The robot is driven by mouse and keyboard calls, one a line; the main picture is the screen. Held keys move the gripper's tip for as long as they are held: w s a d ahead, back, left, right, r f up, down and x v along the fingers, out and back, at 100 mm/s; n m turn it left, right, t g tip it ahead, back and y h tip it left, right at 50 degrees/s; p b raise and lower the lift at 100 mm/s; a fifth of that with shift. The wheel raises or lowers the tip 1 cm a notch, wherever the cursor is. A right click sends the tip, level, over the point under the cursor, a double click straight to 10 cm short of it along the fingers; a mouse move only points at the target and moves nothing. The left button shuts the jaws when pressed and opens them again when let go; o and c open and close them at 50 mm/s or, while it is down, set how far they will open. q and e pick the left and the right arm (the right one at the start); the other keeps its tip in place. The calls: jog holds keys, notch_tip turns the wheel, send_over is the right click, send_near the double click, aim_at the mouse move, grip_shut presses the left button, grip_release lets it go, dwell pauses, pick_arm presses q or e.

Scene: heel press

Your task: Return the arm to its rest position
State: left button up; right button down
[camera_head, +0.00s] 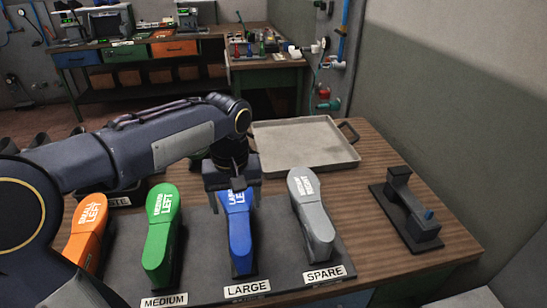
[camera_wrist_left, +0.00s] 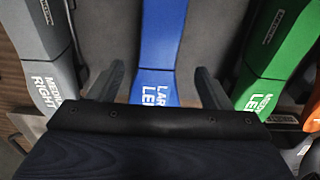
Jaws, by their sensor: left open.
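My left gripper (camera_head: 232,193) is over the toe end of the blue shoe last marked LARGE LEFT (camera_head: 239,232). In the left wrist view the two fingers of the left gripper (camera_wrist_left: 157,80) stand apart, with the blue last (camera_wrist_left: 163,40) showing between them. I cannot tell whether a finger touches it. The blue last rests at the LARGE label (camera_head: 247,288) on the dark mat (camera_head: 205,272). My left arm reaches across the picture from the left and hides part of the table. My right gripper is not in view.
Orange (camera_head: 87,231), green (camera_head: 160,238) and grey (camera_head: 313,215) lasts stand on the mat beside the blue one. A beige tray (camera_head: 300,143) lies behind. A dark press-like fixture (camera_head: 410,208) stands at right. Bare wood lies between the grey last and the fixture.

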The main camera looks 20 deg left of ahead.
pick_arm(q)
jog(key=s+d+f+m+t+h, duration=0.2)
jog(key=s, duration=0.6)
jog(key=s+d+f+m+t+h, duration=0.2)
jog(key=s+f+t, duration=0.1)
jog(key=s, duration=0.5)
jog(key=shift+s+m, duration=0.3)
jog(key=shift+s, duration=0.05)
